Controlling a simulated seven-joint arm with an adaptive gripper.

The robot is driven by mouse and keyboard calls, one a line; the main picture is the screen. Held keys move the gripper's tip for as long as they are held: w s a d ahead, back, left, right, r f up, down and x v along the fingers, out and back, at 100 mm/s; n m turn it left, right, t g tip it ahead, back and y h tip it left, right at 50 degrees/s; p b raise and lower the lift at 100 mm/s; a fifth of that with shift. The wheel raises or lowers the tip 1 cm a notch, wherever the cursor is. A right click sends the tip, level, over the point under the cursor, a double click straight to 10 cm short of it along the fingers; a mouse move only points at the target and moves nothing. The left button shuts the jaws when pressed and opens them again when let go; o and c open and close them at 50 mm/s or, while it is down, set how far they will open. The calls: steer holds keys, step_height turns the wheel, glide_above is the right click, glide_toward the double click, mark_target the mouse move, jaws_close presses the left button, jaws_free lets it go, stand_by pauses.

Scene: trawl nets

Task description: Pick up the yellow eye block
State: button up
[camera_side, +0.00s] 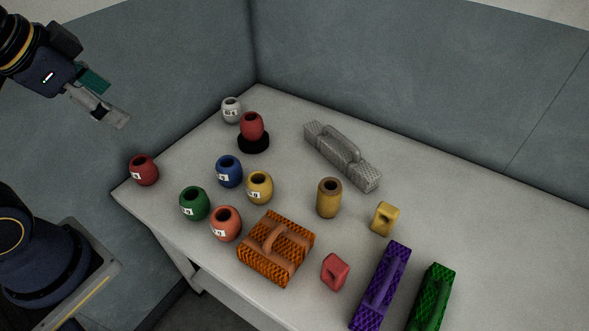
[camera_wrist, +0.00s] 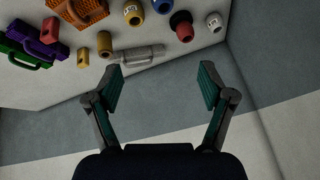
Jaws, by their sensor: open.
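The yellow eye block (camera_side: 384,218) stands on the white table, right of a yellow-brown cylinder (camera_side: 329,199) and apart from its neighbours. It also shows small near the upper left of the wrist view (camera_wrist: 83,57). My gripper (camera_side: 106,98) is at the upper left of the side view, raised and well away from the block. In the wrist view my gripper (camera_wrist: 161,82) has its two fingers wide apart with nothing between them.
A red block (camera_side: 335,272), an orange net box (camera_side: 275,249), purple (camera_side: 381,287) and green (camera_side: 432,299) net bars, and a grey net bar (camera_side: 342,157) surround it. Several coloured floats stand at left, including a blue one (camera_side: 229,171). Walls rise behind the table.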

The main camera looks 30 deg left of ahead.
steer(key=w+d+r+m+t, duration=0.1)
steer(key=w+d+r+m, duration=0.1)
steer(key=w+r+m, duration=0.4)
steer(key=w+d+r+m, duration=0.2)
steer(key=w+m, duration=0.6)
steer(key=m, duration=0.1)
steer(key=m+g, duration=0.3)
steer(key=m, duration=1.5)
glide_above(389, 209)
steer(key=s+a, duration=0.1)
steer(key=s, duration=0.6)
step_height(389, 209, down, 24)
steer(key=f, duration=0.1)
steer(key=shift+h, duration=0.3)
steer(key=x, duration=1)
steer(key=shift+w, duration=0.3)
steer(key=x, duration=0.5)
steer(key=shift+w+d+f, duration=0.2)
steer(key=shift+w+d, duration=0.15)
steer(key=shift+w, duration=0.2)
